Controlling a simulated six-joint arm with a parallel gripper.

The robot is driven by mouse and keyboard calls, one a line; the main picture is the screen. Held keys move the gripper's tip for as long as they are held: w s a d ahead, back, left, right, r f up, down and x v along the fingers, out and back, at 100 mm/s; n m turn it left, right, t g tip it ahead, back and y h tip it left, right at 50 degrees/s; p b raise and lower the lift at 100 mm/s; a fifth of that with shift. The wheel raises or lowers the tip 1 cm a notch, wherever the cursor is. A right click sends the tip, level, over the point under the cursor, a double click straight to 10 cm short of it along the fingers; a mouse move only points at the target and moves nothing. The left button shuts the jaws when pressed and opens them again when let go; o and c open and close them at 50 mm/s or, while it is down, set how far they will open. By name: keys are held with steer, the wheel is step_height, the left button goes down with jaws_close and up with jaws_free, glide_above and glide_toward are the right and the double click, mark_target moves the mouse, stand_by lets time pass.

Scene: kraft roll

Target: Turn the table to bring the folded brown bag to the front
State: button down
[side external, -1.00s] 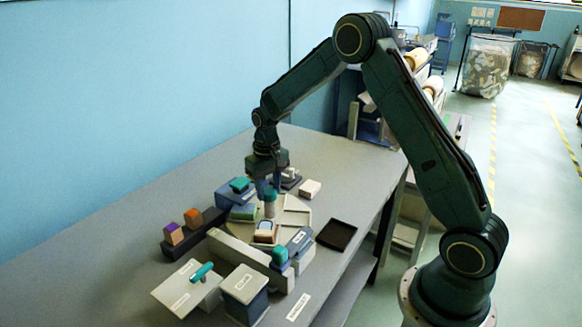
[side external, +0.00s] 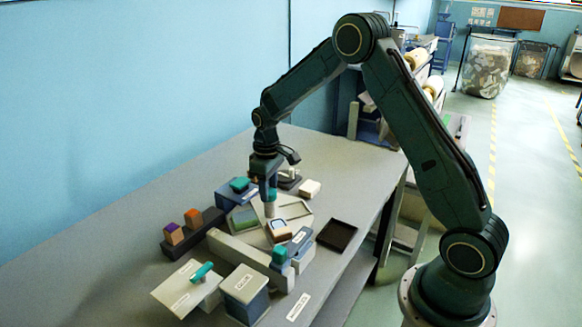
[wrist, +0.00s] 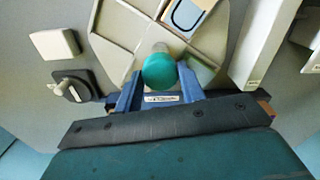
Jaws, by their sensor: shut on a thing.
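A round pale turntable (side external: 297,209) with raised dividers lies on the bench. A brown-sided piece with a pale, dark-outlined top (side external: 280,230) sits in its front compartment; it may be the folded brown bag. It also shows at the top of the wrist view (wrist: 186,14). A flat greenish piece (side external: 243,216) lies in the left compartment. My gripper (side external: 270,192) points down at the turntable's middle, shut on the teal-topped central knob (wrist: 160,72). The fingers hide part of the knob and the nearby dividers.
A long pale bar (side external: 243,252) and a block with a teal knob (side external: 279,256) stand close in front of the turntable. A blue box (side external: 234,193) stands behind left. A dark tray (side external: 337,234) lies right, and a white block (side external: 310,188) stands behind right.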

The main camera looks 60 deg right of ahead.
steer(key=shift+r+n, duration=0.1)
steer(key=shift+n, duration=3.5)
steer(key=c, duration=0.9)
jaws_free()
steer(key=shift+o, duration=0.2)
step_height(320, 180, up, 14)
